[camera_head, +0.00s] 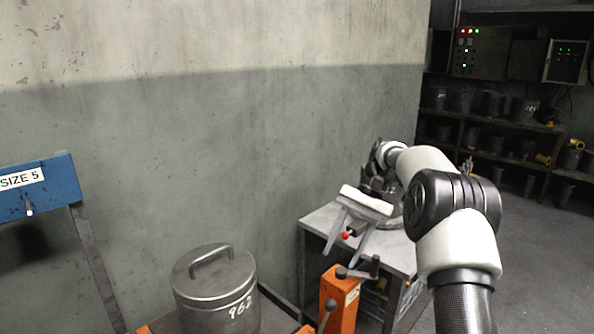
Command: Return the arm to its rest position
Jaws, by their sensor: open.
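My arm rises from the lower right and bends back toward the wall, with its white and black links in plain view. My gripper (345,235) is at the end of the arm, in front of a grey metal cabinet (323,219). Its two long grey fingers point downward and stand apart, with nothing between them. A small red knob (345,236) shows between the fingers, seemingly behind them. Part of the cabinet top is hidden behind my gripper and arm.
A metal canister marked 962 (213,290) stands at the lower middle, beside an orange lever unit (341,297). A blue frame labelled SIZE 5 (40,192) is at left. Shelves with dark pots (490,104) stand at back right. Floor at right is clear.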

